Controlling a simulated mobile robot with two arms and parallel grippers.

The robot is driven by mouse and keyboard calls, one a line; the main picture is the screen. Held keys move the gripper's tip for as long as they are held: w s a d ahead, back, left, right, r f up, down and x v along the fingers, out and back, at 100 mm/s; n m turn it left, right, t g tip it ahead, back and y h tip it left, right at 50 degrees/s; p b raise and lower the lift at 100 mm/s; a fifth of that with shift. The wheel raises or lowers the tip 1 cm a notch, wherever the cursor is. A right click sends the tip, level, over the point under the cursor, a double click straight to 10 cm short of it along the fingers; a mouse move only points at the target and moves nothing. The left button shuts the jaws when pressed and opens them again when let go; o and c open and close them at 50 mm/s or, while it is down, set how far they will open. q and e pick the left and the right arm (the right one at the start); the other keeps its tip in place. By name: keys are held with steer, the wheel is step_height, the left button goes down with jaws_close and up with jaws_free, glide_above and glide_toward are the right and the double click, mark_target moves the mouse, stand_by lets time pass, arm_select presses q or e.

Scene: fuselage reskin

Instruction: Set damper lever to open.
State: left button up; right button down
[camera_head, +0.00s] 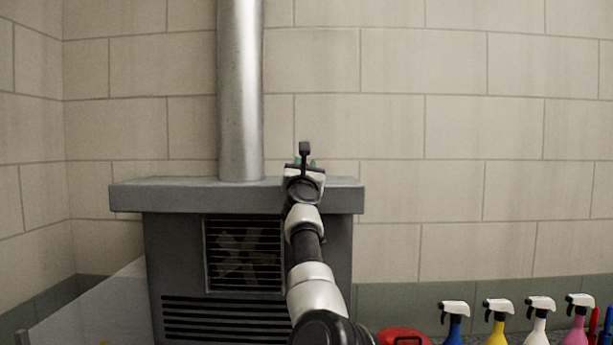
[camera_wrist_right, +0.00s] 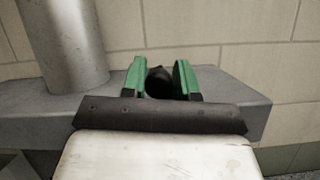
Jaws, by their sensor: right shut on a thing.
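The damper lever's dark rounded end (camera_wrist_right: 159,77) shows in the right wrist view, at the top of the grey unit. My right gripper (camera_wrist_right: 160,76) has its green fingers on both sides of it and is shut on it. In the head view my right gripper (camera_head: 304,163) reaches over the unit's top edge, right of the metal pipe. There the gripper and wrist hide the lever, and I cannot tell its setting. My left gripper is not in view.
The grey unit (camera_head: 170,192) has a fan grille (camera_head: 220,262) and slats on its front. A vertical metal pipe (camera_head: 240,90) rises from its top, also seen in the wrist view (camera_wrist_right: 68,45). Several spray bottles (camera_head: 498,328) and a red object (camera_head: 402,336) stand at the lower right.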

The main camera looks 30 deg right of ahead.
steer(key=shift+s+d+m+g+h, duration=0.2)
steer(key=shift+d+m+g+h, duration=0.25)
steer(key=shift+m, duration=0.55)
steer(key=shift+s+d+f+m+g+h+p, duration=0.15)
steer(key=shift+d+m+g+h, duration=0.1)
steer(key=shift+m, duration=0.3)
steer(key=shift+s+d+r+m+g+h+p, duration=0.1)
steer(key=shift+d+m+h+p, duration=0.1)
steer(key=shift+m, duration=0.35)
steer(key=c, duration=1.1)
jaws_free()
steer(key=shift+a, duration=0.1)
steer(key=shift+o, duration=1.1)
steer(key=shift+w, duration=0.1)
